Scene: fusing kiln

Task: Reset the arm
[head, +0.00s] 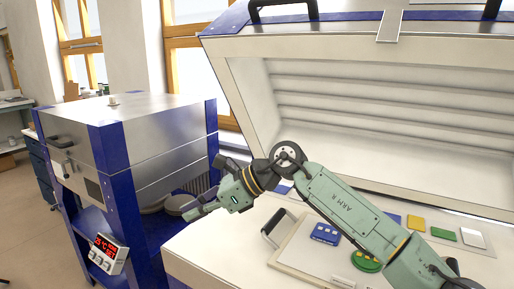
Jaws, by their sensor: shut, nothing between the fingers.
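My green arm reaches from the lower right across the front of the open kiln (205,240). My gripper (190,213) is at its left end, shut and empty. It points left and slightly down, past the kiln's left corner, in front of the blue and steel cabinet. It appears to be in the air, touching nothing, though the exact gap cannot be told.
The kiln lid (380,130) stands open behind my arm. A pale board (300,255) with a dark handle (272,224) lies below my arm. It carries a blue piece (325,233) and a green round piece (366,262). A yellow piece (416,223) lies farther right. A blue and steel cabinet (150,140) stands left, with a red-lit controller (107,250).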

